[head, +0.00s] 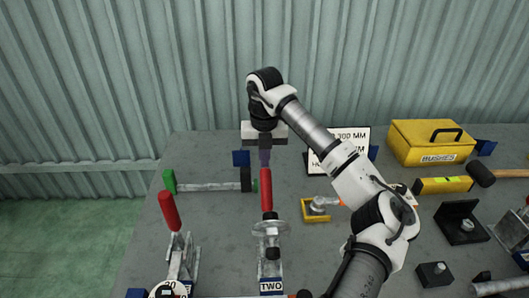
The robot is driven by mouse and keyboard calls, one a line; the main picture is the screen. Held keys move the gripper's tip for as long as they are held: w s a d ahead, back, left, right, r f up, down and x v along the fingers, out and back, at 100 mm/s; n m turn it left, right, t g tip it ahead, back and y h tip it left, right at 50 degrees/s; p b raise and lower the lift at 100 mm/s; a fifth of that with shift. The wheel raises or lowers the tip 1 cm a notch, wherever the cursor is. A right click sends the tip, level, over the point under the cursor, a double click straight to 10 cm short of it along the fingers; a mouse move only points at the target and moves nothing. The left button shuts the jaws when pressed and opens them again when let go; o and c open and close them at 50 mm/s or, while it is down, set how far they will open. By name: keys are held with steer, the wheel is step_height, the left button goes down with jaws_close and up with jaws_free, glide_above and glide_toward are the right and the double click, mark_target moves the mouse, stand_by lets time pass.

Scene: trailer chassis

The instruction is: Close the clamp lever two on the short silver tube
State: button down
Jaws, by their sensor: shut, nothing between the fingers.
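Clamp two (271,255) stands at the front middle of the grey table, with a label "TWO" (271,285) at its foot. Its red-handled lever (266,189) points up in the picture, away from me. My gripper (264,158) is shut and points down at the tip of the red handle; I cannot tell whether it touches it. The fingers hold nothing. The short silver tube cannot be made out in this view.
Another red-handled clamp (169,212) stands to the left. A yellow box marked "BUSHES" (428,141), a spirit level (443,185) and a black angle block (461,223) are on the right. My arm crosses the right middle.

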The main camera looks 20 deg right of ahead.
mark_target(266, 170)
steer(key=shift+f, duration=0.6)
steer(key=shift+s, duration=0.15)
steer(key=shift+s+a+b, duration=0.15)
steer(key=shift+s+b, duration=0.25)
steer(key=shift+s, duration=0.35)
steer(key=shift+s+a+b, duration=0.15)
steer(key=shift+s+b, duration=0.2)
steer(key=shift+s, duration=0.35)
steer(key=shift+s+a+r+p, duration=0.15)
steer(key=shift+s+r, duration=0.5)
steer(key=shift+r, duration=0.05)
steer(key=shift+s+a+r+p, duration=0.1)
steer(key=shift+s+r+p, duration=0.05)
steer(key=shift+s+r, duration=0.5)
steer(key=shift+r, duration=0.1)
